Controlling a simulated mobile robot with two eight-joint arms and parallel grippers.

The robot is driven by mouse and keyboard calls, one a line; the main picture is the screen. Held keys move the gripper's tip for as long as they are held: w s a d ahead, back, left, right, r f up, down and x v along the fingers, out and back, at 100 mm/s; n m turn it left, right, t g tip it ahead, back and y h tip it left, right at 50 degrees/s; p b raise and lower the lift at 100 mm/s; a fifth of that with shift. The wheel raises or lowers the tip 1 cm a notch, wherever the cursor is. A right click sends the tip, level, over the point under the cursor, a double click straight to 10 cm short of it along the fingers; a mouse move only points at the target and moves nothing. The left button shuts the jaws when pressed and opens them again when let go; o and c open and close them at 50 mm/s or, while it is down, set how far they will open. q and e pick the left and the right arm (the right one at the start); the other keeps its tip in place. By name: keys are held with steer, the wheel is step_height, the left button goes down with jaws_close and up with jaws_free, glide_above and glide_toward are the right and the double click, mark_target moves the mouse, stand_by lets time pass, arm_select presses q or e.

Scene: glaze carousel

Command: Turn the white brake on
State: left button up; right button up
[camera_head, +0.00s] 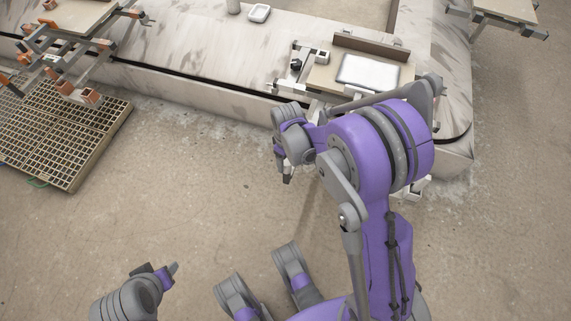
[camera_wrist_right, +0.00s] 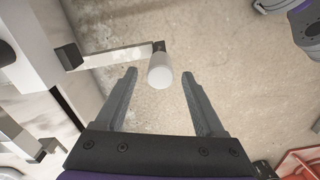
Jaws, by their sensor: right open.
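A white cylindrical handle (camera_wrist_right: 160,70) sits at the end of a flat metal lever (camera_wrist_right: 115,56) in the right wrist view; it looks like the white brake. The lever comes out from a dark block at the left. My right gripper (camera_wrist_right: 160,84) is open, with the white handle between its two fingers near the tips, and no finger clearly touches it. In the head view my right gripper (camera_head: 287,177) points down beside the pale carousel edge, and the handle is hidden or too small to tell. My left gripper (camera_head: 173,270) is low at the left, away from everything.
The pale carousel rim (camera_head: 190,55) runs across the back. A station with a white-topped board (camera_head: 370,72) is behind my right arm. A floor grate (camera_head: 60,130) and an orange-tipped frame (camera_head: 75,45) are at the left. The floor (camera_head: 180,190) between is clear.

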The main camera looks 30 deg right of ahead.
mark_target(287, 173)
steer(key=shift+f+b, duration=0.35)
steer(key=shift+f, duration=1.25)
steer(key=shift+c, duration=0.2)
jaws_close()
